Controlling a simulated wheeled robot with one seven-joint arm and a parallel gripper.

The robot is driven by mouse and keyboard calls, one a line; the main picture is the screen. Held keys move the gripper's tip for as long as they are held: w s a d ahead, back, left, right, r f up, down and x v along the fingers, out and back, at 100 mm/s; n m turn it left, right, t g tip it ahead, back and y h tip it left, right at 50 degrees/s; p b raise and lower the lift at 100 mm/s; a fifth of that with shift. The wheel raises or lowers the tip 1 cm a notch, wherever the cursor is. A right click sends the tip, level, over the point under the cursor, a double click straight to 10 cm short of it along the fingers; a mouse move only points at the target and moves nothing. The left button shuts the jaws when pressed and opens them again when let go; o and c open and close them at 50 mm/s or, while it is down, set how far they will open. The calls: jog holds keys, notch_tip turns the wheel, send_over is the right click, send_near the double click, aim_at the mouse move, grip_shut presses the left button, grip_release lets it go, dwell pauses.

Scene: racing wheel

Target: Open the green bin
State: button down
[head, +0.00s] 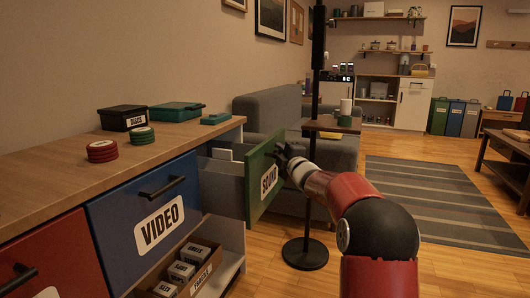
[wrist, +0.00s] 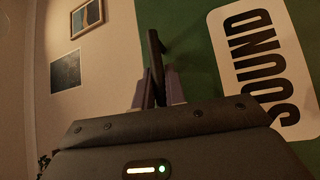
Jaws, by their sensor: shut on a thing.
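The green bin (head: 260,182) is a drawer with a green front labelled "SOUND", at the right end of the wooden cabinet. It stands pulled out, and its grey side and part of its inside show. My gripper (head: 284,155) is at the green front in the head view. In the wrist view, the green front (wrist: 210,55) with its sideways label fills the right side. There my gripper (wrist: 157,88) has its fingers on either side of the dark bar handle (wrist: 157,60), shut on it.
The blue "VIDEO" drawer (head: 150,215) is shut beside it. A box of small packs (head: 188,268) sits on a low shelf below. A black pole stand (head: 305,252) and a grey sofa (head: 270,112) are close behind my gripper. Floor by the striped rug (head: 430,195) is clear.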

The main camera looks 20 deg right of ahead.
jog(key=shift+s+d, duration=0.8)
jog(key=shift+d, duration=0.25)
jog(key=shift+s+d, duration=0.75)
jog(key=shift+d, duration=0.3)
jog(key=c, duration=1.7)
grip_release()
jog(key=s, duration=0.5)
jog(key=s+d+f, duration=0.1)
jog(key=s, duration=0.1)
jog(key=shift+s+f+b, duration=0.1)
jog(key=shift+s+b, duration=0.2)
jog(key=shift+b, duration=0.05)
